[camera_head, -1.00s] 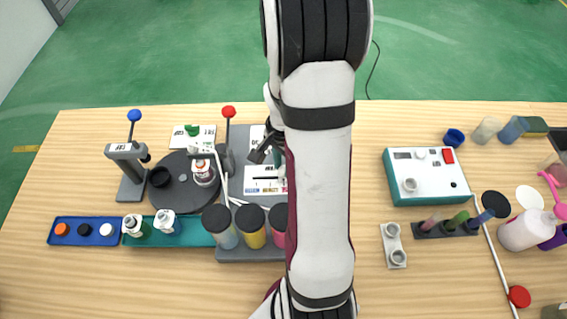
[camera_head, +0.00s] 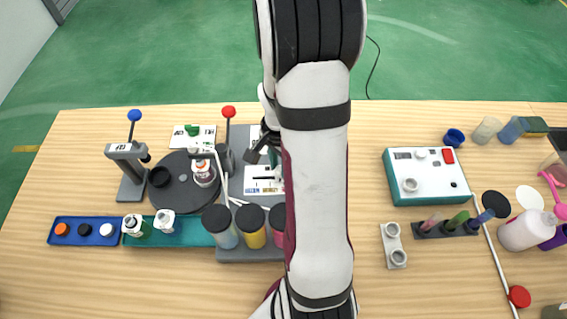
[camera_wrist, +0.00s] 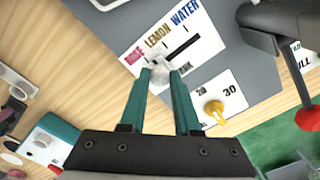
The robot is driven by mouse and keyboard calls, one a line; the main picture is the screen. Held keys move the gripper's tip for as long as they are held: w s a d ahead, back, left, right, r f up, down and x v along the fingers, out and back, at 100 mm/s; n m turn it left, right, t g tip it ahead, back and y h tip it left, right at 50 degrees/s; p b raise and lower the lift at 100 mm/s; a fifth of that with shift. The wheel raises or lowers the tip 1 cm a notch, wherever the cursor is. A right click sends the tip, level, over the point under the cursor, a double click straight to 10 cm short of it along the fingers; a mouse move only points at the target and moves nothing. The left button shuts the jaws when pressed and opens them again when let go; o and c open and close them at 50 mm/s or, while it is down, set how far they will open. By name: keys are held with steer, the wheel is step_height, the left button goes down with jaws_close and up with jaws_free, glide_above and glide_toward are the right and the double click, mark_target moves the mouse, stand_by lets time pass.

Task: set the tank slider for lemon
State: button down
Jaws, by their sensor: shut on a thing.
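The tank slider's label plate (camera_wrist: 178,32) reads ROSE, LEMON and WATER from left to right in the wrist view, with a black slot (camera_wrist: 185,48) below the words. My gripper (camera_wrist: 159,72) is shut on the pale slider knob (camera_wrist: 157,62), with teal fingers on either side. The knob is at the slot's left part, below the ROSE and LEMON words; its exact mark is hard to tell. The slot shows bare toward WATER. In the head view the plate (camera_head: 262,186) is partly hidden by my arm, and my fingertips are mostly hidden.
A yellow dial (camera_wrist: 214,108) sits on a card marked 30 beside the slider. A red-knobbed lever (camera_head: 228,112) stands left of the plate. Black-capped tanks (camera_head: 250,222) stand in front. A white-and-teal box (camera_head: 428,178) is to the right.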

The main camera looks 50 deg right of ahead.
steer(key=shift+w+a, duration=0.85)
steer(key=shift+w, duration=0.1)
steer(key=c, duration=0.6)
jaws_free()
step_height(320, 180, up, 16)
steer(key=shift+f, duration=0.1)
steer(key=shift+s+a, duration=0.1)
